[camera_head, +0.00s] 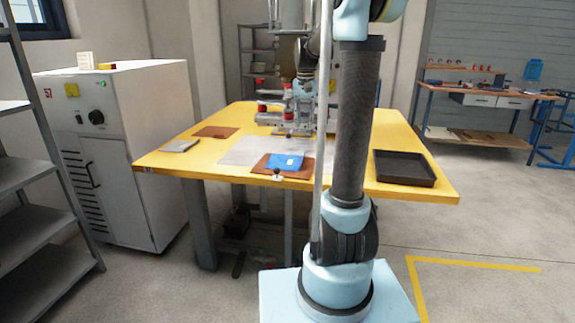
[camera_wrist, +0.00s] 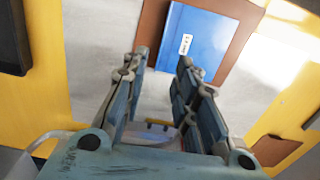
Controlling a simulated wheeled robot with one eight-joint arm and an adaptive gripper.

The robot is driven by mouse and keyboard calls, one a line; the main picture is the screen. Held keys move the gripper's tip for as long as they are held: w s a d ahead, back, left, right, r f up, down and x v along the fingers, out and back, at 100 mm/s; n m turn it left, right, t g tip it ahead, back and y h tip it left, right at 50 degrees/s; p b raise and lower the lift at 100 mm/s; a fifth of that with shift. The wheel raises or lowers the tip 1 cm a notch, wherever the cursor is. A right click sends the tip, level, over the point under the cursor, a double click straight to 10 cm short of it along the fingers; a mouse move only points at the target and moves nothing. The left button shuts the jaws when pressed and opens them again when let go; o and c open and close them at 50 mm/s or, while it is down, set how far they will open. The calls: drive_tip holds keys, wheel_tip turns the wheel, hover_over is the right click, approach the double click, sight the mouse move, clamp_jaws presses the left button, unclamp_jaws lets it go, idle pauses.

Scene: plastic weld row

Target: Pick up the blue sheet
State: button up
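The blue sheet (camera_head: 285,161) lies flat on a brown mat (camera_head: 262,168) near the front edge of the yellow table (camera_head: 165,160). It has a small white label. In the wrist view the blue sheet (camera_wrist: 197,32) is at the top centre, on the brown mat (camera_wrist: 240,12). My gripper (camera_wrist: 163,60) is open, with nothing between its fingers. Its fingertips point toward the sheet's near edge and appear apart from it. In the head view I cannot make out the fingers clearly.
A black tray (camera_head: 404,180) stands on the table's right. A second brown mat (camera_head: 215,132) and a grey item (camera_head: 180,146) lie on the left. The welding machine (camera_head: 290,112) stands behind the sheet. A pale plate (camera_head: 240,153) covers the table's middle.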

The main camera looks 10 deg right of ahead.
approach(306, 170)
drive_tip(key=w, duration=0.2)
drive_tip(key=w+f, duration=0.1)
drive_tip(key=w, duration=0.2)
drive_tip(key=shift+w+a+f, duration=0.1)
drive_tip(key=shift+a, duration=0.1)
drive_tip(key=f, duration=0.4)
drive_tip(key=shift+w+a, duration=0.2)
drive_tip(key=shift+w, duration=0.2)
drive_tip(key=shift+f, duration=0.7)
clamp_jaws()
